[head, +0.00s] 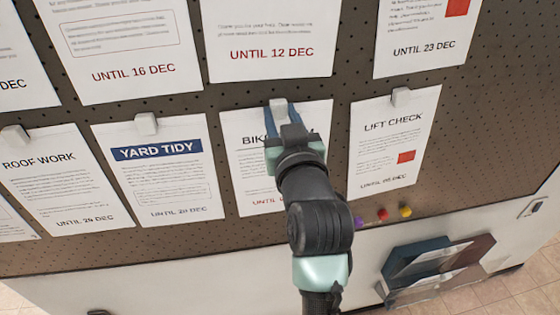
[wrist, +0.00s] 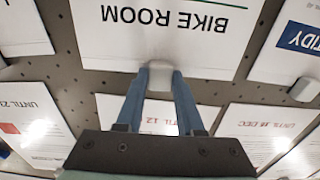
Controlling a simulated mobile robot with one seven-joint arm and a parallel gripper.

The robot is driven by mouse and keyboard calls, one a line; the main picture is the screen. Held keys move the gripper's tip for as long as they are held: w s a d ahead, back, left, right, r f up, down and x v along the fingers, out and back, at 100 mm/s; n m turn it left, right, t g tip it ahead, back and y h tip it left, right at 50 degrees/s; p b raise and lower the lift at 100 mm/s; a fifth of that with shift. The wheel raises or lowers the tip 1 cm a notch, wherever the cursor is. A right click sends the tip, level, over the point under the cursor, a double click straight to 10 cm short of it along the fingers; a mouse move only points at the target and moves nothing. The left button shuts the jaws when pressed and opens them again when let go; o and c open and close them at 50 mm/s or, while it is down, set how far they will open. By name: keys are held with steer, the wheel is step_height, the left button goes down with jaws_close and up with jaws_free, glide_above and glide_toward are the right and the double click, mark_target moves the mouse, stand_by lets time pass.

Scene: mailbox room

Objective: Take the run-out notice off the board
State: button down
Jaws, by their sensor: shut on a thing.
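The pegboard (head: 356,55) holds several white notices in rows, each lower one under a white clip. The BIKE ROOM notice (head: 245,165) hangs in the lower row, its date mostly hidden behind my arm; its heading shows upside down in the wrist view (wrist: 165,40). My gripper (head: 282,108) is shut on the white clip (wrist: 160,80) at the top of this notice, one finger on each side. LIFT CHECK (head: 393,145) hangs to its right, date small and hard to read. YARD TIDY (head: 160,175) and ROOF WORK (head: 60,180) hang to its left.
Upper notices read UNTIL 16 DEC (head: 130,45), UNTIL 12 DEC (head: 270,35) and UNTIL 23 DEC (head: 425,30). Coloured pins (head: 383,214) sit on the board's lower part. A holder with papers (head: 435,265) is on the white surface below, at the right.

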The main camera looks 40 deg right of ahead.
steer(key=shift+v, duration=0.75)
steer(key=shift+s, duration=0.1)
steer(key=shift+s+a+r, duration=0.1)
steer(key=shift+s+a, duration=0.2)
steer(key=shift+s, duration=0.05)
steer(key=v, duration=0.7)
